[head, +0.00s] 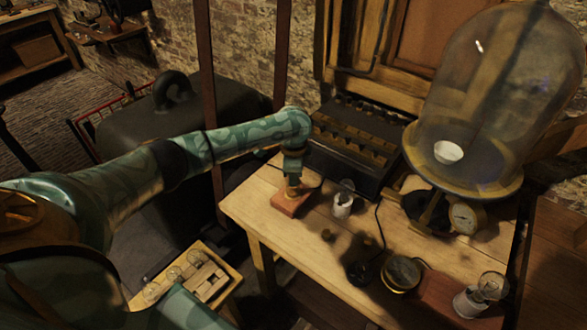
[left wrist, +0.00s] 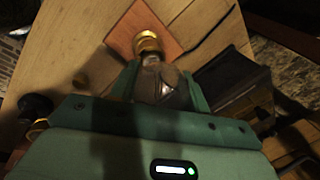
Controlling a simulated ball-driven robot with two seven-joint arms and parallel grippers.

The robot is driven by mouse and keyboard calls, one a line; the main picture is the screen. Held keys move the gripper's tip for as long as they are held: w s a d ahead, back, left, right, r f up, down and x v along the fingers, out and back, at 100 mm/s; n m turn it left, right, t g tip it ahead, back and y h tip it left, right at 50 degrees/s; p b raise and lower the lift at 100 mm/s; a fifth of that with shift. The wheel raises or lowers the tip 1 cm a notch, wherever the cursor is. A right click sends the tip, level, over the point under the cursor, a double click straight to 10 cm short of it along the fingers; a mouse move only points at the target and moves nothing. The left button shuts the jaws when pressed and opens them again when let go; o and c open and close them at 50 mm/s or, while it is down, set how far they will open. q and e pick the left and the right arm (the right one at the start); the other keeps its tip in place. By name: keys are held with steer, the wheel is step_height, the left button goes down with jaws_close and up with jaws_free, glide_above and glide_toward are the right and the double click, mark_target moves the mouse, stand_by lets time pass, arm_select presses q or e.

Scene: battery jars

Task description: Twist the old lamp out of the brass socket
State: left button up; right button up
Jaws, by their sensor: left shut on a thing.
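The brass socket (left wrist: 147,43) stands on a square red-brown wooden block (left wrist: 172,46), which is also on the bench in the head view (head: 287,205). The old lamp (left wrist: 154,82), a glass bulb looking dark and greyish, is in line with the socket, its neck at the brass. My left gripper (left wrist: 160,76) is shut on the lamp, one finger on each side of the glass. In the head view my left gripper (head: 293,178) points down over the block and hides most of the lamp. I cannot tell whether the lamp is still threaded in. My right gripper is not in view.
A glass jar (head: 343,199) stands just right of the block. A dark battery box (head: 347,160) is behind, a large bell jar (head: 480,110) at right. A tray (head: 214,254) with several bulbs sits lower left. Another bulb (head: 490,286) stands front right.

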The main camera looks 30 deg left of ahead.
arm_select(q)
steer(key=shift+r+n+g+y+p, duration=0.15)
steer(key=shift+n+g+y+p, duration=0.15)
steer(key=shift+n+p, duration=2.1)
steer(key=shift+a+n+p, duration=0.1)
steer(key=shift+n+p, duration=0.25)
steer(key=shift+n, duration=0.25)
steer(key=shift+n+p, duration=0.65)
steer(key=shift+n, duration=0.35)
steer(key=shift+n+g, duration=0.4)
steer(key=shift+n, duration=0.2)
steer(key=shift+s+a+n, duration=0.1)
steer(key=shift+n, duration=0.9)
steer(key=shift+p, duration=0.35)
